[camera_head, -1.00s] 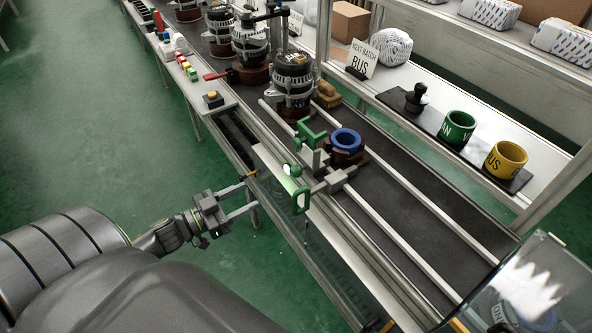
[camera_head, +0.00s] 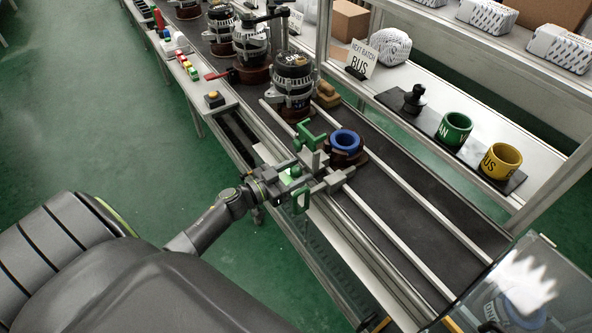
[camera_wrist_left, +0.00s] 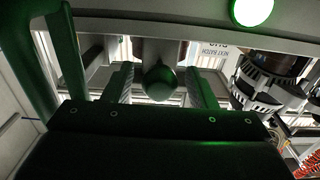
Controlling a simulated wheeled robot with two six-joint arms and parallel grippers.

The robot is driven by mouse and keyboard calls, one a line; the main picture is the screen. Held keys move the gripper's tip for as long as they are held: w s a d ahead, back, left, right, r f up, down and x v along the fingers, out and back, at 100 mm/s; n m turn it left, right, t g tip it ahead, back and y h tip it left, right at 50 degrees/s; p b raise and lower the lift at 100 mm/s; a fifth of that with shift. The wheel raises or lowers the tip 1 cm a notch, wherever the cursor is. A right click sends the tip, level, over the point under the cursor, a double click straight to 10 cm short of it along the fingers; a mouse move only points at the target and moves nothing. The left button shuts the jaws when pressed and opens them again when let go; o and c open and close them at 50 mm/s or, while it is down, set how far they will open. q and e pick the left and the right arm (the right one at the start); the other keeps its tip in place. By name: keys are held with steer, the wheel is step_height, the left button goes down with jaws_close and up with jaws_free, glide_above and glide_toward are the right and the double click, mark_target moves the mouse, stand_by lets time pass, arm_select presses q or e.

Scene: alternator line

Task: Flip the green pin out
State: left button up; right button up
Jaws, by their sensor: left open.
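The green pin shows in the left wrist view as a round green knob (camera_wrist_left: 160,83), between the two open fingers. In the head view my left gripper (camera_head: 292,172) is at the near edge of the conveyor, at the grey fixture (camera_head: 326,184) with green brackets (camera_head: 301,201). Its fingers lie on either side of the knob; I cannot tell whether they touch it. In the head view the gripper largely hides the pin. A blue ring (camera_head: 346,141) sits in a dark holder just beyond the fixture. My right gripper is not clearly visible.
Several alternators stand upstream on the conveyor, the nearest one (camera_head: 293,80) close to the fixture. A green ring (camera_head: 454,128), a yellow ring (camera_head: 501,160) and a black knob piece (camera_head: 415,97) stand on the side shelf. A yellow button box (camera_head: 213,99) is left of the line.

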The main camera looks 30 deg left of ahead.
steer(key=shift+d, duration=0.1)
arm_select(q)
jaws_close()
steer(key=shift+p+v, duration=0.55)
steer(key=shift+v, duration=1)
steer(key=shift+f, duration=0.1)
arm_select(e)
steer(key=shift+d+r, duration=0.25)
steer(key=shift+r, duration=0.25)
arm_select(q)
steer(key=shift+c, duration=1.5)
jaws_free()
steer(key=o, duration=0.3)
steer(key=shift+s, duration=0.15)
arm_select(e)
steer(key=shift+a, duration=0.1)
steer(key=shift+a, duration=0.1)
